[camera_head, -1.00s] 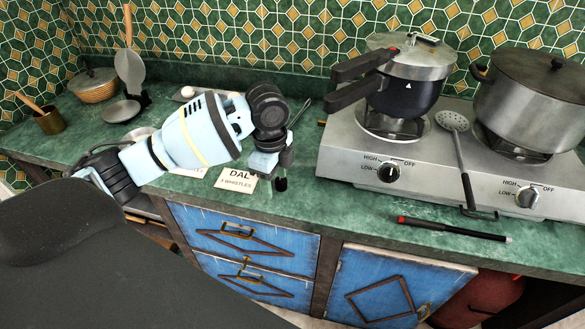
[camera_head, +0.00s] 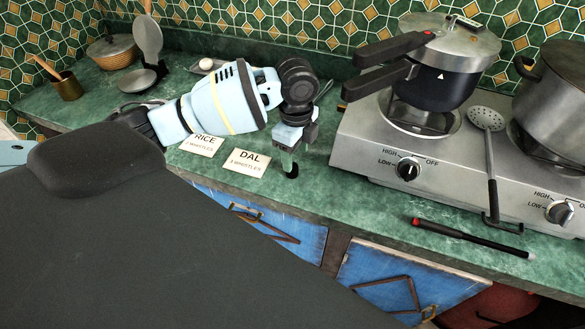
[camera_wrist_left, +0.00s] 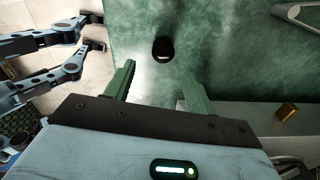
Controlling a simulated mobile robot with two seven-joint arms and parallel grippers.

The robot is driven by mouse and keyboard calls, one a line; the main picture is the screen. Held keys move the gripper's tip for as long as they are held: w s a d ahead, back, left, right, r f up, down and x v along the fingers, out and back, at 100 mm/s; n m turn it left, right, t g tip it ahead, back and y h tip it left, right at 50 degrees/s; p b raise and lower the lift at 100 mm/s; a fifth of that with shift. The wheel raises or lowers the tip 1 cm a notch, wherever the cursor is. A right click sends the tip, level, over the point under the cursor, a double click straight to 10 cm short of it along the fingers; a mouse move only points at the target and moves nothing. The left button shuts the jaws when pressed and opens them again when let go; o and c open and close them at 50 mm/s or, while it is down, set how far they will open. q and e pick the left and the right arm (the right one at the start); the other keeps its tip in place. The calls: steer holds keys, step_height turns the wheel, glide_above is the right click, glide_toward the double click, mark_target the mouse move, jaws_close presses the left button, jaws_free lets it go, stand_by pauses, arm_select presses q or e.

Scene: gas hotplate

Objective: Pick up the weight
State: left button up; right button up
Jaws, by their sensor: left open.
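A small black round piece, which I take to be the weight (camera_head: 291,173), is on the green counter near the front edge, right of the DAL card. In the left wrist view the weight (camera_wrist_left: 163,50) lies just beyond the fingertips, roughly in line with the gap. My left gripper (camera_head: 286,160) points down right at it in the head view, partly overlapping it. The left wrist view shows the two fingers (camera_wrist_left: 158,70) apart, with nothing between them. Exact height above the counter is hard to tell. My right gripper is not seen.
The gas hotplate (camera_head: 376,165) with a pressure cooker (camera_head: 440,88) stands to the right. A ladle (camera_head: 490,165) and a red-black lighter-like stick (camera_head: 470,240) lie at the right. RICE (camera_head: 201,145) and DAL (camera_head: 246,163) cards lie by my left arm. The far-left counter holds pots.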

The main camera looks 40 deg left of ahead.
arm_select(q)
steer(key=f, duration=0.2)
steer(key=a+f, duration=0.1)
steer(key=f, duration=0.1)
steer(key=shift+a+f, duration=0.1)
steer(key=shift+f, duration=0.05)
steer(key=shift+w+f, duration=0.1)
steer(key=shift+f, duration=0.25)
steer(key=c, duration=1.1)
steer(key=shift+r, duration=0.1)
